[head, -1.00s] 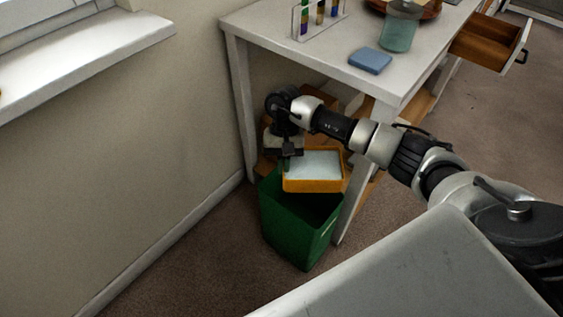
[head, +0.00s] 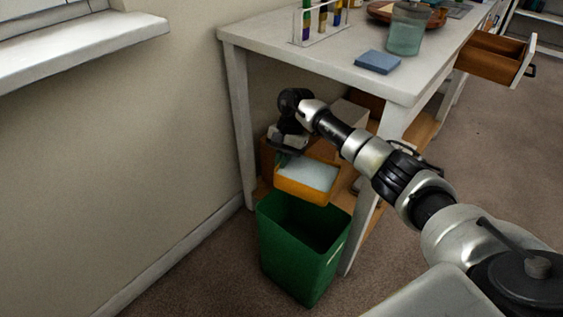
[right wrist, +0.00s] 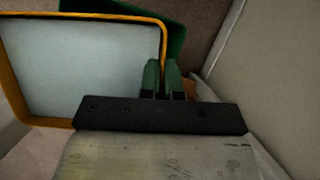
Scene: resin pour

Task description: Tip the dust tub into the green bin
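The dust tub (head: 303,190) is a yellow-orange rectangular tray filled with pale dust. It is held in the air at the back edge of the green bin's mouth, leaning slightly down to the right in the head view. My right gripper (head: 289,154) is at its back left. In the right wrist view, the two green fingers (right wrist: 163,80) are close together at the tub's rim (right wrist: 84,15), and the dust is level and inside. The green bin (head: 301,262) stands upright on the floor, its visible inside dark and empty. My left gripper is out of view.
A white table (head: 330,75) stands behind the bin, its front leg (head: 366,225) close to the bin's right side. Boxes sit on the shelf underneath. A blue block (head: 378,62) and a glass jar (head: 405,35) are on top. A wall is at left; carpet is free in front.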

